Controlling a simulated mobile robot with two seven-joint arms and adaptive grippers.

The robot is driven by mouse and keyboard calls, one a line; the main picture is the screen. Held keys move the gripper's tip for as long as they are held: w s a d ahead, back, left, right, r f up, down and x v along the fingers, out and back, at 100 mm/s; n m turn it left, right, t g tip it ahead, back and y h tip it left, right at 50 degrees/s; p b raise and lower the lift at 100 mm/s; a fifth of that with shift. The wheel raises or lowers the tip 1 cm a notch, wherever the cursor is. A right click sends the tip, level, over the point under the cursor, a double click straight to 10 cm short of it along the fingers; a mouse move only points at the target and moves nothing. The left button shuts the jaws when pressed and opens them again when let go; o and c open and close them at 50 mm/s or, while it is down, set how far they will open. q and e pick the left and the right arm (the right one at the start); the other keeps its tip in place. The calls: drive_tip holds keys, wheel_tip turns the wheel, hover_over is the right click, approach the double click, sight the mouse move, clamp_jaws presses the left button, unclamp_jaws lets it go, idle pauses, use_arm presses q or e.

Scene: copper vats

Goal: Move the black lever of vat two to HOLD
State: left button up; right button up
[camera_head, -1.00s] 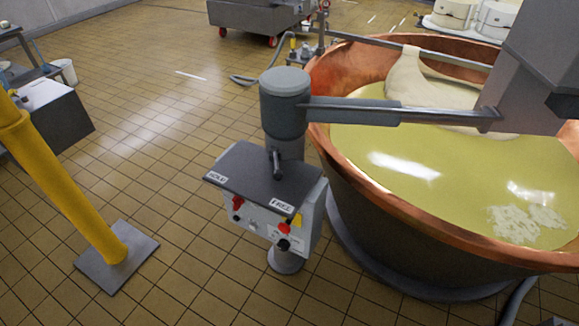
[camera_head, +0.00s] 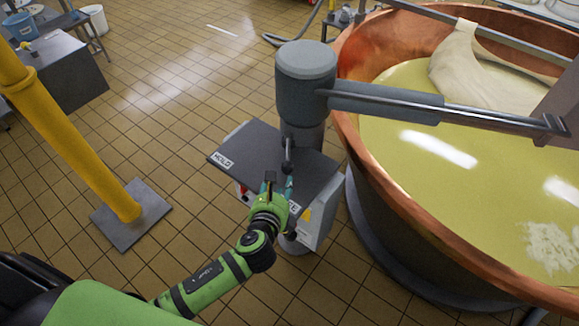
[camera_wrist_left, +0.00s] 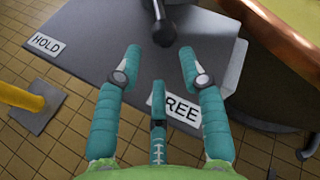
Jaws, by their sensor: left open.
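The black lever (camera_head: 287,155) hangs from the grey post above a dark plate (camera_head: 240,150) beside the copper vat. In the left wrist view its round dark knob (camera_wrist_left: 164,34) lies just ahead of my fingertips. The HOLD label (camera_head: 222,161) is at the plate's left end, also in the left wrist view (camera_wrist_left: 46,44). The FREE label (camera_wrist_left: 180,112) is at the other end, partly covered by my fingers. My left gripper (camera_head: 280,180) is open over the plate, its fingers (camera_wrist_left: 160,56) spread to either side of the knob's line, with nothing between them. My right gripper is not in view.
The copper vat (camera_head: 372,165) stands close on the right, with a grey horizontal arm (camera_head: 400,102) reaching over it from the post. A yellow pole (camera_head: 75,150) on a floor plate stands at the left. Tiled floor lies clear between pole and post.

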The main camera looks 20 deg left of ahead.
sight(286, 171)
use_arm(q)
drive_tip(key=shift+w+d+r+m, duration=0.1)
drive_tip(key=shift+w+m, duration=0.2)
drive_tip(key=shift+m, duration=0.1)
drive_tip(key=shift+w, duration=0.35)
drive_tip(key=shift+x, duration=3.2)
drive_tip(key=shift+s, duration=0.1)
clamp_jaws()
